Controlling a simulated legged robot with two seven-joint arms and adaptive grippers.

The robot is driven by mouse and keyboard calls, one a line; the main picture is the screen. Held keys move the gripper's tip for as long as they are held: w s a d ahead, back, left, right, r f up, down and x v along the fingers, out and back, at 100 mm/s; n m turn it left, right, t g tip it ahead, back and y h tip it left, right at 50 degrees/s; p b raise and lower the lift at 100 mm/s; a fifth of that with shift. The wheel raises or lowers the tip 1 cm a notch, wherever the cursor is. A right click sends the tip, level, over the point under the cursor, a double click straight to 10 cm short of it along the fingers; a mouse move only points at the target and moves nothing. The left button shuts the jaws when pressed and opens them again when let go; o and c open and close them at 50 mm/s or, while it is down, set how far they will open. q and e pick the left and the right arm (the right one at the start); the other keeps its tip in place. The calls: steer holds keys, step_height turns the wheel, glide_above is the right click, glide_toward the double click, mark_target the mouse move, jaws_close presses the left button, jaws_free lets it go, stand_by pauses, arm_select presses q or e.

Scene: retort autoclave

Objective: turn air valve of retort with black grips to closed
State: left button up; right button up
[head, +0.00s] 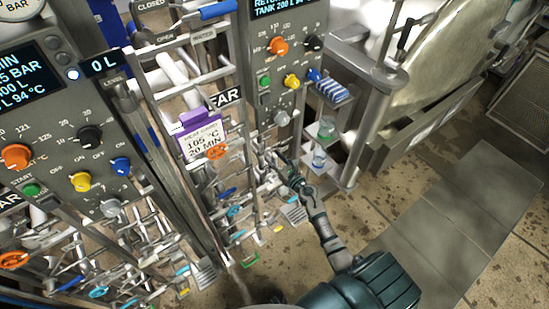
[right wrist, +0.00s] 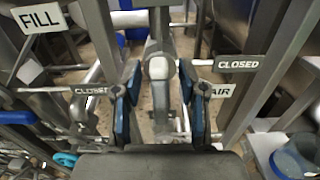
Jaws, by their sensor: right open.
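My right gripper (head: 288,165) reaches into the pipework below the right-hand control panel (head: 285,75). In the right wrist view my right gripper (right wrist: 161,88) is open, with a dark blue-padded finger on each side. A grey upright part with a pale rounded end (right wrist: 158,68) shows between the fingers; I cannot tell whether they touch it. An AIR sign (right wrist: 222,91) is just right of the fingers, below a CLOSED sign (right wrist: 237,63). The air valve's handle position is not clear. I cannot make out black grips. My left gripper is not in view.
A second control panel (head: 70,110) stands at the left. A purple-topped card (head: 204,135) hangs between the panels. A FILL sign (right wrist: 40,17) and metal posts crowd the wrist view. Floor at right is clear.

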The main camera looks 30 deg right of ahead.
jaws_close()
steer(key=shift+d, duration=0.1)
steer(key=m, duration=0.2)
steer(key=m+p, duration=0.1)
steer(key=m, duration=0.2)
steer(key=shift+d, duration=0.4)
steer(key=m, duration=0.4)
steer(key=shift+d+f+m, duration=0.25)
steer(key=shift+d+m, duration=0.05)
steer(key=m, duration=0.4)
steer(key=shift+d+f+p, duration=0.2)
steer(key=shift+f+p, duration=0.1)
steer(key=shift+f, duration=0.05)
steer(key=shift+f+m, duration=0.2)
steer(key=shift+m, duration=0.9)
steer(key=shift+f+m, duration=0.2)
steer(key=shift+m, duration=0.9)
